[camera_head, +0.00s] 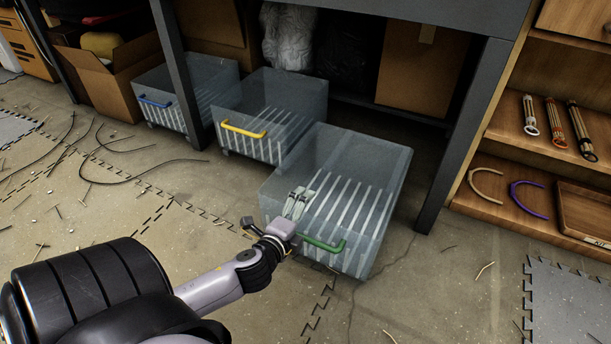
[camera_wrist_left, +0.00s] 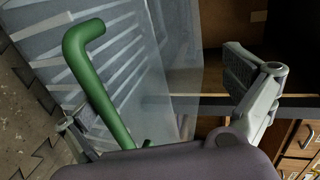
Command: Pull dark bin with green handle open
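The bin with the green handle (camera_head: 362,185) is see-through, blue-grey with pale slats, on the floor at the table's front. Its green handle (camera_head: 323,245) is on its front face. My left gripper (camera_head: 296,205) is at the bin's front, just left of the handle. In the left wrist view, the fingers (camera_wrist_left: 150,92) are spread wide. The green handle (camera_wrist_left: 100,85) shows between them, nearer the left finger, which it partly hides. I cannot tell whether they touch. My right gripper is not in view.
A bin with a yellow handle (camera_head: 243,129) and one with a blue handle (camera_head: 155,102) stand to the left. A dark table leg (camera_head: 465,130) stands close right of the green-handled bin. Cane strips (camera_head: 120,170) litter the left floor. Floor in front is mostly clear.

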